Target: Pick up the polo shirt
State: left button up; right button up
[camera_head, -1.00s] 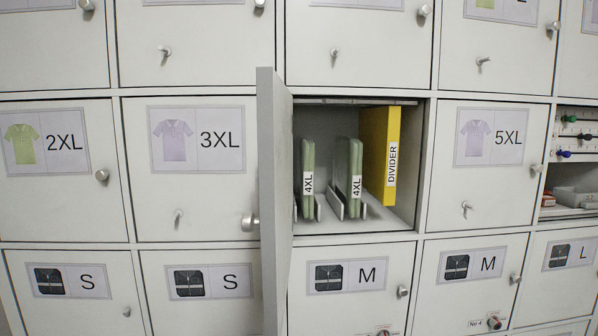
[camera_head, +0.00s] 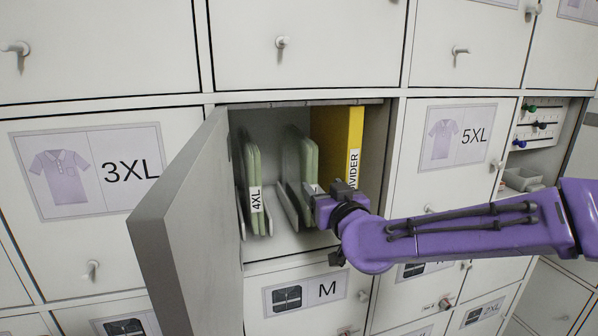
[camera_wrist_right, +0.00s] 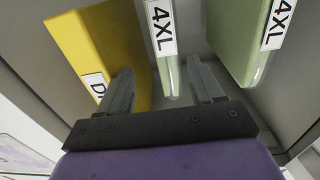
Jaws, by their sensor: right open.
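Two folded green polo shirts stand upright in the open locker compartment, each with a 4XL label. The left shirt (camera_head: 253,180) is clear of my gripper; the right shirt (camera_head: 303,160) has its lower front hidden by it. My right gripper (camera_head: 316,198) is at the compartment's front, open. In the right wrist view, its fingers (camera_wrist_right: 162,80) lie on either side of the shirt nearer the divider (camera_wrist_right: 169,76), with gaps visible; the other shirt (camera_wrist_right: 240,45) is outside them. I cannot tell whether either finger touches the shirt. My left gripper is out of view.
A yellow divider (camera_head: 335,135) stands right of the shirts, close to one finger in the wrist view. The open locker door (camera_head: 190,220) juts out on the left. Closed lockers surround the compartment, including the 5XL door (camera_head: 455,175).

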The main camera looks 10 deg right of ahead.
aim_at(312, 183)
jog(key=w+p, duration=0.1)
jog(key=w, duration=0.1)
jog(key=w+a+p, duration=0.1)
jog(key=w, duration=0.1)
jog(key=w+p, duration=0.1)
jog(key=w, duration=0.2)
jog(key=shift+w+a+f, duration=0.1)
jog(key=shift+a, duration=0.05)
jog(key=shift+f, duration=0.1)
jog(key=shift+c, duration=1.2)
jog(key=c, duration=0.9)
